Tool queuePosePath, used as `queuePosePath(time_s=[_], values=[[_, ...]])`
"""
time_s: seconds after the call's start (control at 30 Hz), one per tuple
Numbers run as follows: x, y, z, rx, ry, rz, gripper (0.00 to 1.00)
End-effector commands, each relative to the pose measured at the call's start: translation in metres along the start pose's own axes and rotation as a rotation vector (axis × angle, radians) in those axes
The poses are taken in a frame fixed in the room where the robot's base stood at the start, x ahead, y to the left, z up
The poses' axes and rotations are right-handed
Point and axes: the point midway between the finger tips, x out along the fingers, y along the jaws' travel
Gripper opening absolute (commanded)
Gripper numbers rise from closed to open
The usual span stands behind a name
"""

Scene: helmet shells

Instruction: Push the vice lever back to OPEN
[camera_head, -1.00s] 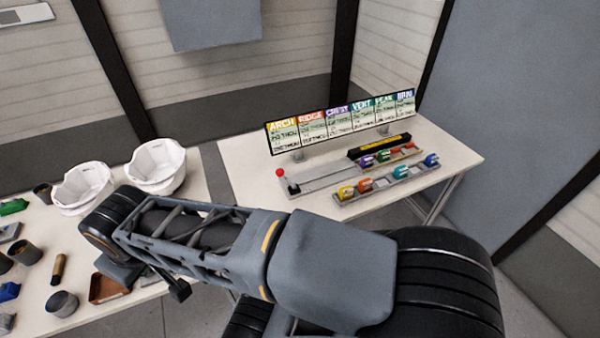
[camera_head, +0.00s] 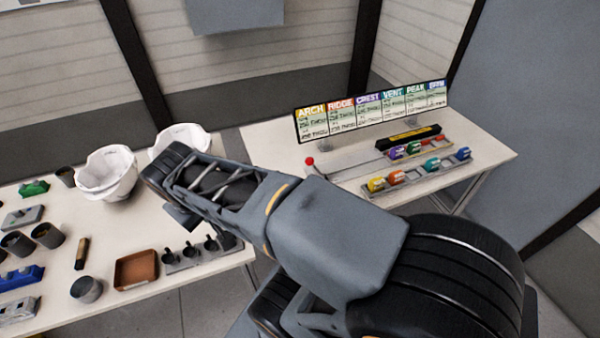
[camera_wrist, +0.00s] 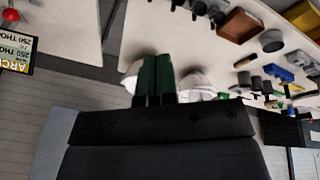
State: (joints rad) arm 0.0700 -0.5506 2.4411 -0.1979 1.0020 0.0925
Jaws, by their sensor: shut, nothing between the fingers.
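A lever with a red ball knob (camera_head: 309,161) stands at the left end of a grey rail fixture (camera_head: 345,163) on the right table. Part of its base is hidden behind my arm. A red knob (camera_wrist: 10,14) also shows at the top left corner of the wrist view. My gripper (camera_wrist: 155,75) shows in the wrist view, with its dark green fingers shut together and nothing between them. It is apart from the knob, with white helmet shells behind the fingertips. I cannot make out the fingers in the head view.
White helmet shells (camera_head: 108,172) stand on the left table, one partly behind my arm. A brown tray (camera_head: 136,270), cups and a blue part (camera_head: 20,278) lie nearer. A label board (camera_head: 372,112) and coloured blocks in racks (camera_head: 420,172) occupy the right table. A gap separates the tables.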

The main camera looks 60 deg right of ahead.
Motion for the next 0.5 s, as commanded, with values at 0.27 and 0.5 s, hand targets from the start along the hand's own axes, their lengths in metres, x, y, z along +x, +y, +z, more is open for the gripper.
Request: queuePosePath(time_s=[0.27, 0.5], values=[[0.143, 0.115, 0.028, 0.071, -0.44, 0.622, 0.0], [0.213, 0.199, 0.024, 0.057, -0.619, 1.18, 0.0]])
